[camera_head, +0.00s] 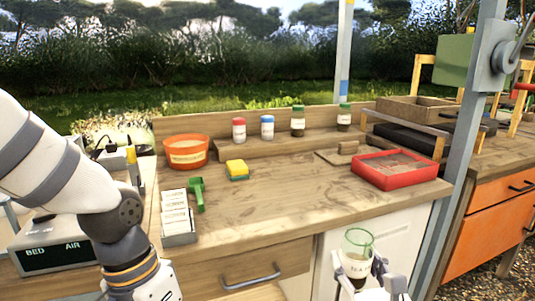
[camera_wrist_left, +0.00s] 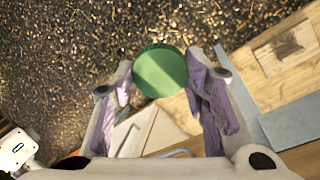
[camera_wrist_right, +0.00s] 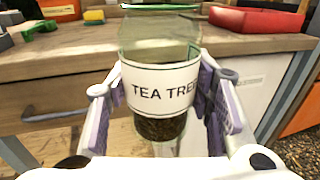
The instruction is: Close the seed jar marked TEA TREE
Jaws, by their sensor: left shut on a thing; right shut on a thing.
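The seed jar (camera_head: 357,262) is clear glass with a white label and dark seed at its bottom. The right wrist view shows the jar (camera_wrist_right: 158,125) upright, its label reading TEA TREE; its top has a green rim and looks open in the head view. My right gripper (camera_head: 382,284) is shut around the jar's sides, in front of the bench. In the left wrist view my left gripper (camera_wrist_left: 160,92) is shut on a round green lid (camera_wrist_left: 160,71), apart from the jar. The left fingertips are out of the head view.
The bench (camera_head: 280,203) has free room in its middle. A red tray (camera_head: 430,174), an orange pot (camera_head: 186,153), a sponge (camera_head: 237,170), a green scoop (camera_head: 197,195) and a packet box (camera_head: 180,239) stand on it. Several lidded jars stand on the back shelf (camera_head: 225,150).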

